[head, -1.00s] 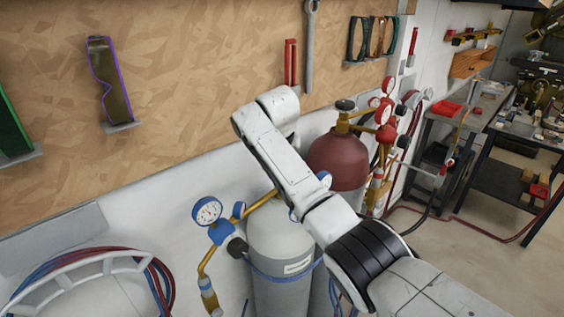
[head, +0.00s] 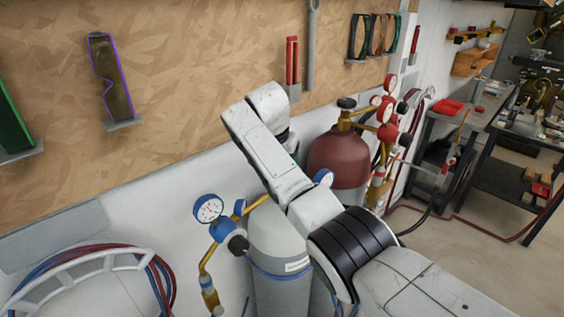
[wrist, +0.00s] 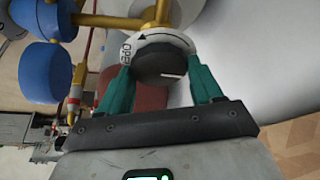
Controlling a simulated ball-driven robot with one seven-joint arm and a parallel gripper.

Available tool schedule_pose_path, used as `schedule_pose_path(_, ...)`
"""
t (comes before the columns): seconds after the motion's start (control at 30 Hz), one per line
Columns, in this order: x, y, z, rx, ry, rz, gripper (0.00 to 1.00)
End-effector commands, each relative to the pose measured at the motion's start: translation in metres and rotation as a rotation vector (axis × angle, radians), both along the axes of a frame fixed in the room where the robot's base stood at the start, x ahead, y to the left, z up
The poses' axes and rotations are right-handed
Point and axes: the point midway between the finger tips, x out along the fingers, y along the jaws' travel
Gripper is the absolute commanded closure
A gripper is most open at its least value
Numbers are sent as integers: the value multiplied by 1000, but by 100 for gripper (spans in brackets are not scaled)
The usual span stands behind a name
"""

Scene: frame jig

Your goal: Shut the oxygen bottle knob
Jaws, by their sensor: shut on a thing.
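The oxygen bottle knob (wrist: 160,62) is dark and round with a white line on its face. It shows in the wrist view inside a white ring (wrist: 178,42) marked OPEN with a black arrow. My gripper (wrist: 160,74) has its two green fingers on either side of the knob, shut on it. The pale grey bottle (head: 283,285) stands below my arm in the head view. There, my arm hides the knob and my gripper.
A blue gauge with a white dial (head: 208,208) and brass fittings sit left of the grey bottle. A dark red bottle (head: 338,160) with red gauges stands behind it to the right. A wooden tool board (head: 190,70) lines the wall. Coiled hoses (head: 165,280) hang at lower left.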

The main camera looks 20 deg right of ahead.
Motion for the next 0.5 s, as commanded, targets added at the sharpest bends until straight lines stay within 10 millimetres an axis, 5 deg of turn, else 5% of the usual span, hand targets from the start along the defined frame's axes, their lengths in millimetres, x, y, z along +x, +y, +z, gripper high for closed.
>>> schedule_pose_path(0.07,1,0,2,0,-4,0,65)
schedule_pose_path(0.1,1,0,2,-1,-5,0,31)
schedule_pose_path(0.33,0,0,1,0,-3,1,9)
schedule_pose_path(0.5,0,0,1,0,-1,0,9)
